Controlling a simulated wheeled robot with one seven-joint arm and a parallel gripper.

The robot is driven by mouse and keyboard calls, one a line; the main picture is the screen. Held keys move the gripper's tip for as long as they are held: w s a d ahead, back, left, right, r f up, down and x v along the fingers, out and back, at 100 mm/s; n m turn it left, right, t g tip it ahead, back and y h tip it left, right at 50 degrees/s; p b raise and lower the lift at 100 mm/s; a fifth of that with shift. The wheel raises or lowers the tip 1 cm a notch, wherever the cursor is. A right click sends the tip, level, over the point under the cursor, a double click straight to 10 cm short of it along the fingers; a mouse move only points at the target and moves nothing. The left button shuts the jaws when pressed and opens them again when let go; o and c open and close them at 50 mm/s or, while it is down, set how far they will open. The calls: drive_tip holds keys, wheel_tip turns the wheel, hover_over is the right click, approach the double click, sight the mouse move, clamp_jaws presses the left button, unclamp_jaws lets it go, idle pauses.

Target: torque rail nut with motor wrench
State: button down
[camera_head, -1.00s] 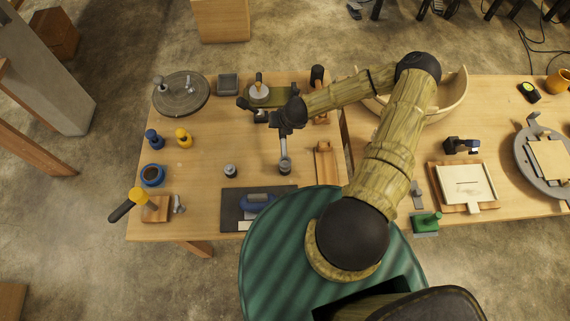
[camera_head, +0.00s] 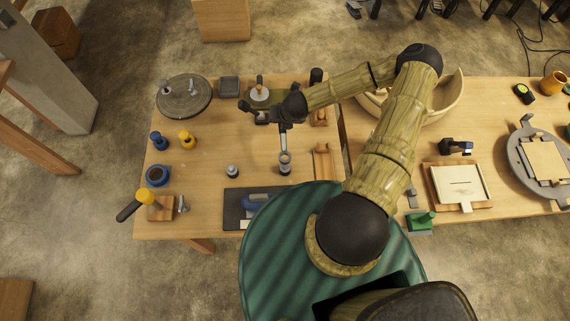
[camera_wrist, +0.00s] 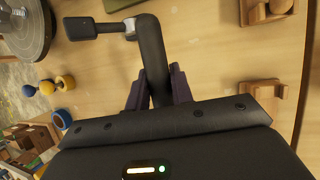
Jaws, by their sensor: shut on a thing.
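My gripper (camera_head: 288,112) is over the back middle of the left table. In the wrist view my gripper (camera_wrist: 157,88) is shut on the motor wrench (camera_wrist: 152,55), a black bent tool with a silver collar and a dark block at its far left end. In the head view the motor wrench (camera_head: 250,107) partly shows left of the gripper, in front of a green board (camera_head: 288,93). A pale round piece with an orange-brown knob (camera_head: 259,94) is at that board's left. I cannot make out the rail nut, or whether the tool touches anything.
A grey disc (camera_head: 184,96) and a small grey tray (camera_head: 229,86) lie at the back left. Blue (camera_head: 158,140) and yellow (camera_head: 187,138) knobbed pieces stand left. A silver post (camera_head: 285,163) stands in front of the gripper; a wooden bowl (camera_head: 447,98) is behind my arm.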

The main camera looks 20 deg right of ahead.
drive_tip(key=shift+r+p, duration=1.7)
drive_tip(key=shift+r, duration=0.5)
drive_tip(key=shift+w+a+f, duration=0.1)
